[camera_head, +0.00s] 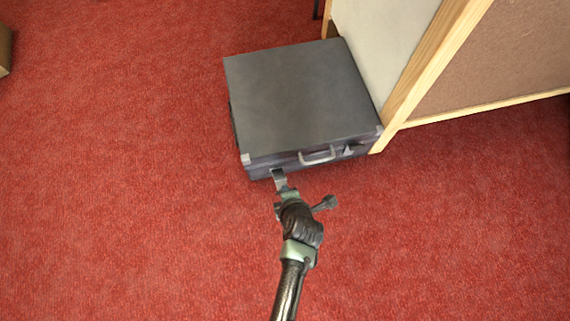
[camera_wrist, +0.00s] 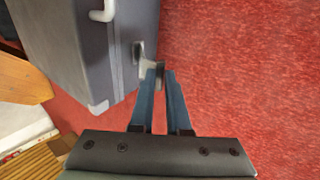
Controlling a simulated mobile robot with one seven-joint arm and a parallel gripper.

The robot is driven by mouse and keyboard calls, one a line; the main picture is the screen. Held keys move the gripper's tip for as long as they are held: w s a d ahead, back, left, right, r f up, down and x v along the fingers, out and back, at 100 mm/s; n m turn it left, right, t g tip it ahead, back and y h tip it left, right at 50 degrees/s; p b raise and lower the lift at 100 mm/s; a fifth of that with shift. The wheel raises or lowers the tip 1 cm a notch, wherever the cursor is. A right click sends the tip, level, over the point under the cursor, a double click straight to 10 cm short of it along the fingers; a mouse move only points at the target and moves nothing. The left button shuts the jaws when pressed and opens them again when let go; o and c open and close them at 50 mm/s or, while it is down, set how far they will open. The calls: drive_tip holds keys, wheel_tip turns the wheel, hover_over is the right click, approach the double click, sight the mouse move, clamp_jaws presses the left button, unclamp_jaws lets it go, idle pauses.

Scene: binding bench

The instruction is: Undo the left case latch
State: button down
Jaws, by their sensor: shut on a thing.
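A dark grey case (camera_head: 300,95) lies flat on the red carpet, with its lid down. Its front side faces my arm and bears a grey handle (camera_head: 318,158). The left latch (camera_head: 277,173) is a small metal piece on the front, left of the handle. My gripper (camera_head: 280,184) is at this latch. In the wrist view, the blue fingers of my gripper (camera_wrist: 160,72) are close together on the latch's metal tab (camera_wrist: 151,70), which partly hides between them. The latch's plate (camera_wrist: 138,49) shows on the case side (camera_wrist: 118,45).
The right latch (camera_head: 348,150) sits right of the handle. A wood-framed panel (camera_head: 420,75) stands close along the case's right side. A brown box (camera_head: 4,50) is at the far left edge. The carpet (camera_head: 120,200) is clear left and in front of the case.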

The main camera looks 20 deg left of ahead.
drive_tip(key=shift+s+d+f, duration=0.2)
drive_tip(key=shift+s+f, duration=0.15)
drive_tip(key=shift+f, duration=0.15)
drive_tip(key=c, duration=1.2)
unclamp_jaws()
drive_tip(key=shift+o, duration=0.2)
drive_tip(key=p+v, duration=0.8)
drive_tip(key=v, duration=0.5)
drive_tip(key=shift+f, duration=0.1)
